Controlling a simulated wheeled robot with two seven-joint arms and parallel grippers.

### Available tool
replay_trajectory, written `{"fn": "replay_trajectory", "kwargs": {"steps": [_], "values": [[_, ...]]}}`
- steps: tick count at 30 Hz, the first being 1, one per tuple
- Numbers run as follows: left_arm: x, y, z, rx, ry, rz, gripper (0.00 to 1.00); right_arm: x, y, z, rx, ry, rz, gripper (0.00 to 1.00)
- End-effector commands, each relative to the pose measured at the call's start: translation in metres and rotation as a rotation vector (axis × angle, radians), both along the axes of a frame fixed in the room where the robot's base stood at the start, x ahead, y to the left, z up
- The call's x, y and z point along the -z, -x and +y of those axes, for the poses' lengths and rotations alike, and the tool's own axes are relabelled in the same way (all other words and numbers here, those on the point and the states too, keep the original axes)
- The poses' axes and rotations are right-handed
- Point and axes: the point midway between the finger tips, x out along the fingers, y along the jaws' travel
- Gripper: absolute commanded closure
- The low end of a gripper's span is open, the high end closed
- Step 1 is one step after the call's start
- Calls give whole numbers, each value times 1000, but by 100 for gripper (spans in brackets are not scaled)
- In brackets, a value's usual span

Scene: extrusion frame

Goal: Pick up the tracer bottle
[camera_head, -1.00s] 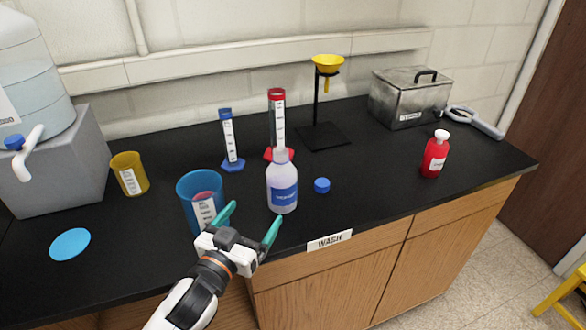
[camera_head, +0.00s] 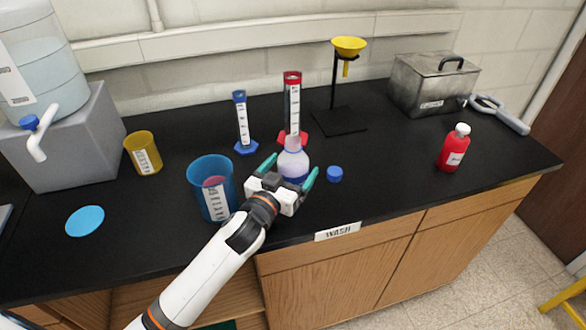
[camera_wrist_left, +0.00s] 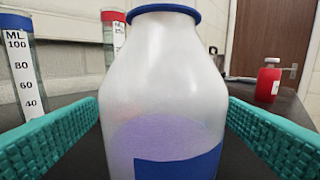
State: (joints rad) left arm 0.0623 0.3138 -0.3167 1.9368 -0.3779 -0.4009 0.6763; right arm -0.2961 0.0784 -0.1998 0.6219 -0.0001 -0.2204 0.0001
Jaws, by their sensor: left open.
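A whitish translucent bottle with a blue label (camera_head: 292,160) stands upright on the black counter. It also shows large in the left wrist view (camera_wrist_left: 170,85), with a blue ring at its neck and purplish contents. Its label text is not readable now. My left gripper (camera_head: 291,169) is open, with its green fingers on either side of this bottle. In the left wrist view the fingers flank it, with a visible gap on the right. A red bottle with a white cap (camera_head: 454,148) stands farther right; I cannot read its label. My right gripper is not in view.
A blue beaker (camera_head: 203,171) stands close left of my gripper, and a blue cap (camera_head: 335,174) lies right of it. Behind are a blue-topped cylinder (camera_head: 242,124), a red-topped cylinder (camera_head: 292,105) and a yellow funnel (camera_head: 349,46) on a stand. The counter's right front is clear.

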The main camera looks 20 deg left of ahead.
Motion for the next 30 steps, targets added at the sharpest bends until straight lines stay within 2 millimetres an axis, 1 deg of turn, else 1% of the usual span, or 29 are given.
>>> {"fn": "replay_trajectory", "kwargs": {"steps": [1,3,6,9,14,15,25,26,30], "values": [[-2,-8,-3,1,0,-1,11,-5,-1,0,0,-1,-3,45],[-1,-17,-4,0,0,-1,11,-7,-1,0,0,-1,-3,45],[0,-26,-6,1,0,0,11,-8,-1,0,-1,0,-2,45],[1,-29,-6,1,0,0,11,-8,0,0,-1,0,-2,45],[2,-29,-6,1,0,0,11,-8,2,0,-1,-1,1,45],[2,-29,-6,1,0,0,12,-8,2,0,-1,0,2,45],[2,-29,-6,1,0,0,66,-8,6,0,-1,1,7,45],[0,-29,-6,1,0,-2,68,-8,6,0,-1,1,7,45],[1,-29,-6,1,0,-2,69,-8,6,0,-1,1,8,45]]}}
